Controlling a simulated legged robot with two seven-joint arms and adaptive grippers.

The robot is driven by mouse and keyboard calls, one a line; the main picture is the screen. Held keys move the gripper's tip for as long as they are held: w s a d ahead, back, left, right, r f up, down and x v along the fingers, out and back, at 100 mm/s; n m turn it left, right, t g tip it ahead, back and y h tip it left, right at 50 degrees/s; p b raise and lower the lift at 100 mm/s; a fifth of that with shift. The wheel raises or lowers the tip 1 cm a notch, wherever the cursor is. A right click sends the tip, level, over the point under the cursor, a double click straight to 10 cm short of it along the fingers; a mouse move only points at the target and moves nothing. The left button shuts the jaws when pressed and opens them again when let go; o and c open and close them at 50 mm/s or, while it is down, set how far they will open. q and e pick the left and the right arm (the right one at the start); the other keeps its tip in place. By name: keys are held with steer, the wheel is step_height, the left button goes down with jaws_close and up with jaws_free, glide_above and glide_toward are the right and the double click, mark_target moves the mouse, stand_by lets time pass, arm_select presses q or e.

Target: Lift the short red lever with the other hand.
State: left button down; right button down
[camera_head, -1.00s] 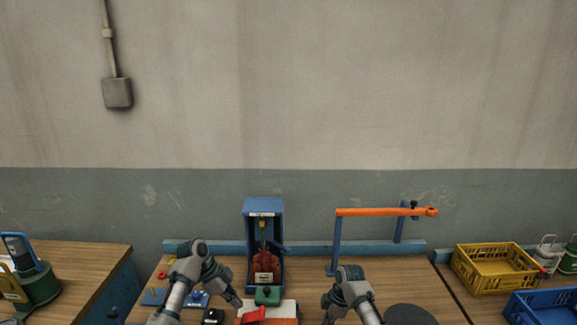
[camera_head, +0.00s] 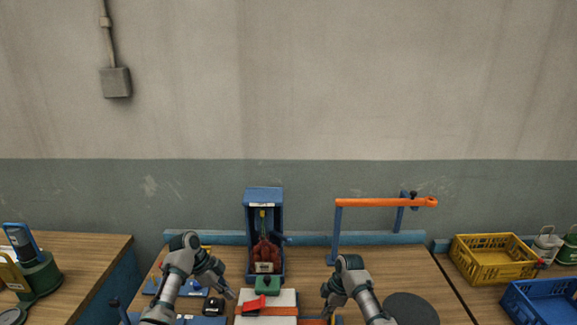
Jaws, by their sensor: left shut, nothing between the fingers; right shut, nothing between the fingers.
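The short red lever (camera_head: 253,304) lies low at the middle of the bench, on a pale block with orange bands (camera_head: 284,299). A green part (camera_head: 268,286) stands just behind it. My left gripper (camera_head: 232,295) is shut and empty, a little left of the red lever. I cannot tell whether it touches the block. My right gripper (camera_head: 325,314) is shut and empty, to the right of the block and apart from the lever. Its fingertips are small and partly lost at the picture's lower edge.
A blue open-fronted box (camera_head: 248,228) with a red-brown sack (camera_head: 266,254) stands behind the lever. An orange bar (camera_head: 375,202) on blue posts stands behind my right arm. A yellow crate (camera_head: 494,259) and a blue crate (camera_head: 540,302) are at right. A dark disc (camera_head: 410,308) lies right of my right arm.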

arm_select(q)
steer(key=shift+f, duration=0.1)
steer(key=shift+a+f, duration=0.5)
stand_by(0.3)
steer(key=shift+a+f, duration=0.3)
steer(key=shift+f, duration=0.3)
steer(key=shift+f, duration=0.1)
steer(key=shift+a+f, duration=0.2)
steer(key=shift+f, duration=0.45)
steer(key=shift+f, duration=0.7)
